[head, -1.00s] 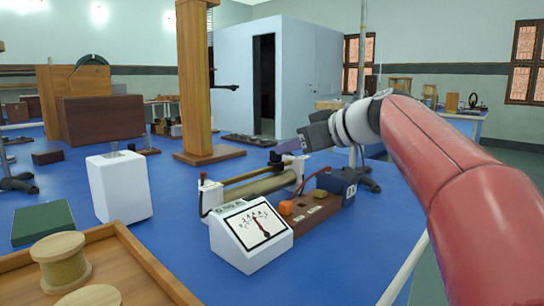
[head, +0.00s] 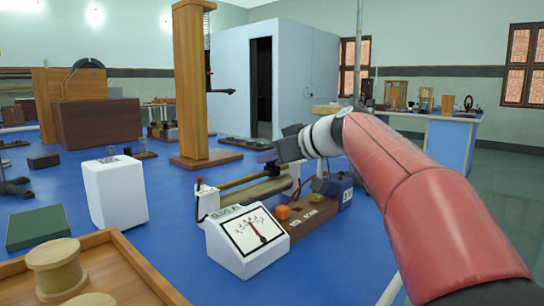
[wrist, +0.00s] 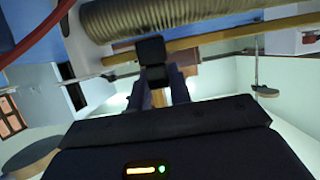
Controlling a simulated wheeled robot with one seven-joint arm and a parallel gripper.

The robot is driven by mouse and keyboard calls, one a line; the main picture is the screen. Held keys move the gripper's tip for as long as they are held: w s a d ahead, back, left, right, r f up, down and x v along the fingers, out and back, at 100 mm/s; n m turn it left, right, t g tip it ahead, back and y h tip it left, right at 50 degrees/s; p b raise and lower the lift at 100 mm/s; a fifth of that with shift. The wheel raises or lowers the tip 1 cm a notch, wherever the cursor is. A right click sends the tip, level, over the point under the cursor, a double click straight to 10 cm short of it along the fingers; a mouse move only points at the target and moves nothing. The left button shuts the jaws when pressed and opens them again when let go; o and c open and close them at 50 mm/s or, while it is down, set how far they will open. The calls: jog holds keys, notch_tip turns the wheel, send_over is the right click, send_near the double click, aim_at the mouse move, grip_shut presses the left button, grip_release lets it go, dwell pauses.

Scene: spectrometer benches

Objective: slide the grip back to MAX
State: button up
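The rheostat (head: 256,192) stands on the blue bench, with a ribbed coil (wrist: 180,15) and a brass rod (wrist: 220,38) above it. In the head view my gripper (head: 268,157) is over the right half of the rheostat. I cannot read a MAX mark.
A white dial meter (head: 247,240) stands in front of the rheostat. A wooden pillar (head: 192,80) rises behind. A white box (head: 115,192) stands left, with clear blue bench between.

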aim_at(248, 177)
grip_shut()
jog(key=shift+s+a+f, duration=0.1)
jog(key=shift+s+a, duration=0.1)
jog(key=shift+a, duration=0.05)
jog(key=s+a+b, duration=0.3)
jog(key=s+a, duration=0.2)
jog(key=shift+d, duration=0.1)
jog(key=o, duration=0.8)
grip_release()
jog(key=shift+r, duration=0.2)
jog(key=v, duration=0.7)
jog(key=shift+s+d, duration=0.2)
jog(key=shift+d, duration=0.05)
